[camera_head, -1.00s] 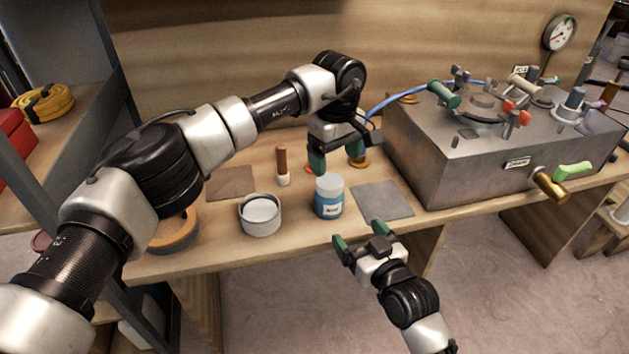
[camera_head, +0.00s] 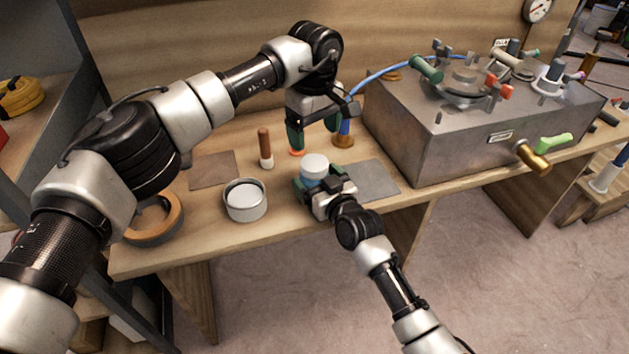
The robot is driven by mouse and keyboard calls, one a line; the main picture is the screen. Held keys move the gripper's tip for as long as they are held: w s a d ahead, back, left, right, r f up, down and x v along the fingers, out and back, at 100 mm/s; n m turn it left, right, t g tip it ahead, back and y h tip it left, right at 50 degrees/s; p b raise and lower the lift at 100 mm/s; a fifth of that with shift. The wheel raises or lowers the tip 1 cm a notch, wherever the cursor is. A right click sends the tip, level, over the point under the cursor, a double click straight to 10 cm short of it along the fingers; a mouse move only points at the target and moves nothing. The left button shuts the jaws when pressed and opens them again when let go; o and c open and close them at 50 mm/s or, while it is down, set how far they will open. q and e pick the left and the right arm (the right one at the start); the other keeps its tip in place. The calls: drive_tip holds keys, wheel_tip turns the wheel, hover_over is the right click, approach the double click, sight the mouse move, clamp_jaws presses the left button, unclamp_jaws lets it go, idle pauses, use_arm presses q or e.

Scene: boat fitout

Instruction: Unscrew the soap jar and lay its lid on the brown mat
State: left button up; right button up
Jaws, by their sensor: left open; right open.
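The soap jar (camera_head: 314,178) stands on the bench, blue with a white lid (camera_head: 314,162) on top. My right gripper (camera_head: 319,181) is low at the jar's front, its open fingers on either side of the blue body; its hand hides the lower jar. I cannot tell whether the fingers touch it. My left gripper (camera_head: 315,136) is open and empty, pointing down above and just behind the lid. The brown mat (camera_head: 214,169) lies bare on the bench at the left.
A grey mat (camera_head: 378,181) lies right of the jar. A wooden ring (camera_head: 158,222) is at far left. A large metal box (camera_head: 440,125) bounds the right.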

sight(317, 161)
drive_tip(key=c, duration=1.2)
use_arm(q)
drive_tip(key=shift+m, duration=0.4)
use_arm(e)
drive_tip(key=c, duration=0.4)
use_arm(q)
drive_tip(key=m, duration=0.4)
drive_tip(key=shift+w+d, duration=0.1)
drive_tip(key=shift+d, duration=0.05)
use_arm(e)
drive_tip(key=shift+o, duration=0.2)
use_arm(q)
drive_tip(key=m, duration=0.4)
drive_tip(key=shift+d+f, duration=0.1)
drive_tip(key=shift+f, duration=3.9)
